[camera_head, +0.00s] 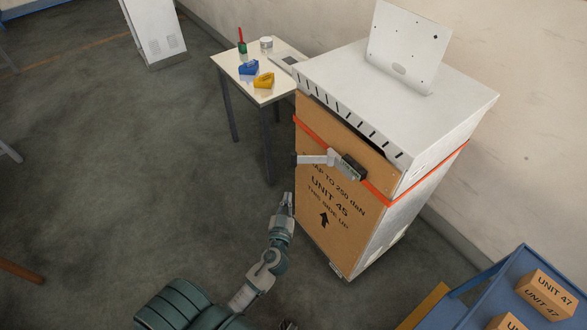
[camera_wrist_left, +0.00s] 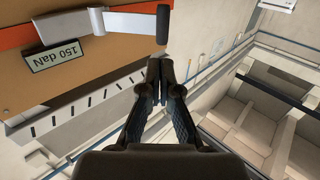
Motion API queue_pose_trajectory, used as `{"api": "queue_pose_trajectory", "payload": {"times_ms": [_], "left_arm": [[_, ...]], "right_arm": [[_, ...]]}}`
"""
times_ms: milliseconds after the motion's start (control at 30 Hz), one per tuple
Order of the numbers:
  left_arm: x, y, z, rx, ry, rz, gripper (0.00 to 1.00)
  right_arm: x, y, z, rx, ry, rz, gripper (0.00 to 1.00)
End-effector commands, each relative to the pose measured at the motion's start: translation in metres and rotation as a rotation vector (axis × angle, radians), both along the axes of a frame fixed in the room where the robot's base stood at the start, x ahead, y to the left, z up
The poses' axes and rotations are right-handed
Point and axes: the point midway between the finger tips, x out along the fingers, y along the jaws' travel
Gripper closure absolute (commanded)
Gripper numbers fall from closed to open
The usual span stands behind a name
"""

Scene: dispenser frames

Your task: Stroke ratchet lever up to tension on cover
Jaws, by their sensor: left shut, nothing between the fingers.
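The ratchet lever (camera_head: 316,159) is a silver bar with a black grip (camera_head: 294,160) at its left end. It sticks out leftward, about level, from the ratchet body (camera_head: 349,167) on an orange strap (camera_head: 325,132) around the cabinet. The brown cover (camera_head: 335,235) lies behind the strap. In the left wrist view the lever (camera_wrist_left: 128,22), its grip (camera_wrist_left: 163,24) and a display reading "150 daN" (camera_wrist_left: 57,55) show upside down. My left gripper (camera_head: 288,198) is shut and empty, below the grip and apart from it; it also shows in the left wrist view (camera_wrist_left: 160,68).
The grey-white cabinet (camera_head: 430,85) bears a tilted plate (camera_head: 408,45). A small table (camera_head: 228,66) behind it holds a blue item (camera_head: 249,68), a yellow item (camera_head: 264,81) and a cup. A blue cart (camera_head: 482,285) with boxes stands at lower right.

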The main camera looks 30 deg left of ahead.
Motion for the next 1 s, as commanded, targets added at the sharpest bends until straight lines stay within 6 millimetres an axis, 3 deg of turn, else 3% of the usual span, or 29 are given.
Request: {"api": "queue_pose_trajectory", "payload": {"times_ms": [233, 600, 1000], "left_arm": [[0.044, 0.021, 0.004, 0.005, -0.001, 0.002, 1.00], [0.107, 0.045, 0.003, 0.004, 0.001, 0.002, 1.00], [0.121, 0.051, 0.000, 0.001, 0.000, 0.001, 1.00]], "right_arm": [[-0.035, -0.007, -0.001, -0.005, 0.022, 0.005, 0.60], [-0.038, -0.008, 0.011, -0.005, 0.020, 0.006, 0.60], [-0.038, -0.008, 0.013, -0.005, 0.020, 0.006, 0.60]]}}
